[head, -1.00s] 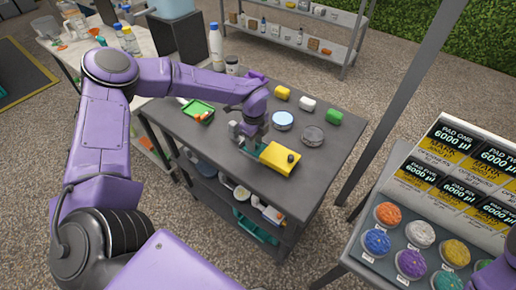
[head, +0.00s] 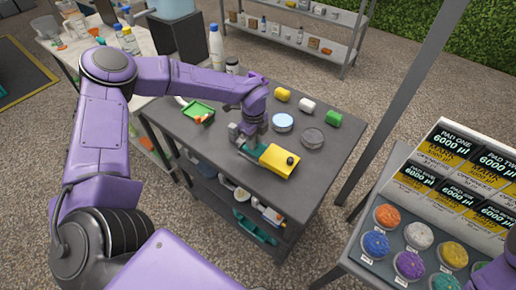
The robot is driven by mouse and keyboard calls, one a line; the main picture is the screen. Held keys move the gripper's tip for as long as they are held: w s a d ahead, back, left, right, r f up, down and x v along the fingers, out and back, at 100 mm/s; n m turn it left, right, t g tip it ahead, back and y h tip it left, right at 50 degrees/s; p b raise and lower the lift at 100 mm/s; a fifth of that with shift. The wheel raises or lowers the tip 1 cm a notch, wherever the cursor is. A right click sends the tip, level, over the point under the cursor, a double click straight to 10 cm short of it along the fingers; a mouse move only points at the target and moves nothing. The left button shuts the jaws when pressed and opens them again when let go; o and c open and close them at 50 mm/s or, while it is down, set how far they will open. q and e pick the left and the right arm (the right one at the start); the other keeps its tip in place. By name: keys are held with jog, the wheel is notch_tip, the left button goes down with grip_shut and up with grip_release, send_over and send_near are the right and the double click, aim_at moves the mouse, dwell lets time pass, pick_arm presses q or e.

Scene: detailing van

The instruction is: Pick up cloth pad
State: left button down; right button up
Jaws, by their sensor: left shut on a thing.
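My left gripper (head: 246,138) is over the grey table (head: 225,170) and is shut on a teal piece (head: 250,151) at the left end of a yellow block (head: 283,166). The yellow block has a black knob on top. I cannot tell whether the teal piece is a separate cloth pad or part of the block, nor whether either is clear of the tabletop. The gripper's fingers partly hide the teal piece. My right gripper is not in view.
A light blue disc (head: 283,122) and a grey disc (head: 312,138) lie close behind the block. Small yellow, white and green (head: 334,118) pieces stand farther back. A green tray (head: 198,112) is at left. A rack of coloured round pads (head: 419,236) stands at right, past a post.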

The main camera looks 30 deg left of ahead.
pick_arm(q)
notch_tip(320, 180, up, 3)
jog(key=shift+d+f+p, duration=0.1)
jog(key=shift+f+p, duration=0.05)
jog(key=shift+p, duration=0.45)
jog(key=shift+r+p, duration=0.8)
jog(key=shift+r, duration=0.55)
jog(key=shift+w, duration=0.1)
